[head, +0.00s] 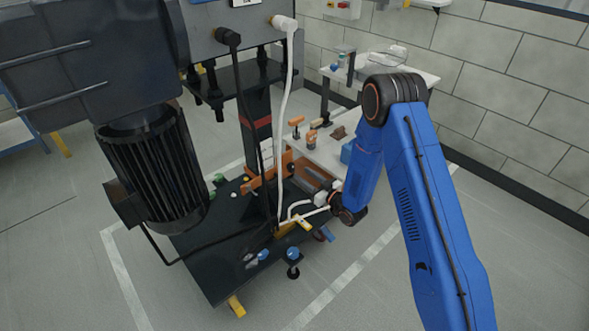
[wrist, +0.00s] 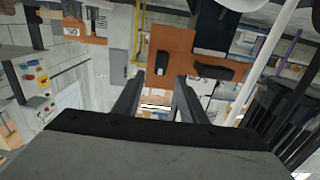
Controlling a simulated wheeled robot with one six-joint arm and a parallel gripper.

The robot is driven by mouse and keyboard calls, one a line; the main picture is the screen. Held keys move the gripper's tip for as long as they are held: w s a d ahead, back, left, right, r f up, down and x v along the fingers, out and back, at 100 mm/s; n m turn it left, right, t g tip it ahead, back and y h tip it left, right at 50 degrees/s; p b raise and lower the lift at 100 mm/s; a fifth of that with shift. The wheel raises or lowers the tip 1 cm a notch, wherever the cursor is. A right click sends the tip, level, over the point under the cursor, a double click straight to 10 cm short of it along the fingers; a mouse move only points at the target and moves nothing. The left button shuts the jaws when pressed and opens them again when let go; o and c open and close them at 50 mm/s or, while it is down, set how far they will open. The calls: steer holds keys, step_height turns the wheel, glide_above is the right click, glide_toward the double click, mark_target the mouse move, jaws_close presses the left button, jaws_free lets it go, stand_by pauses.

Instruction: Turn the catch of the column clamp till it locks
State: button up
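The column clamp (head: 258,184) is an orange collar low on the dark upright column (head: 257,105) in the head view. In the wrist view an orange plate (wrist: 180,43) with dark parts on it, seemingly the clamp, lies beyond my fingertips, beside the dark column (wrist: 214,24). A dark bar (wrist: 205,69) on the orange may be the catch; I cannot tell its turn position. My gripper (wrist: 160,78) is open, with nothing held between its fingers. In the head view the end of my arm is low, right of the column, and its fingers are hard to make out.
A ribbed dark motor (head: 155,170) hangs left of the column. A white hose (head: 287,110) and black cables run down beside it. The dark base plate (head: 215,250) carries small parts. A white bench (head: 330,152) with tools stands behind. Floor at right is clear.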

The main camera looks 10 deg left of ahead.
mark_target(293, 167)
steer(key=x, duration=0.6)
steer(key=shift+w+a, duration=0.2)
steer(key=shift+a, duration=0.1)
jaws_close()
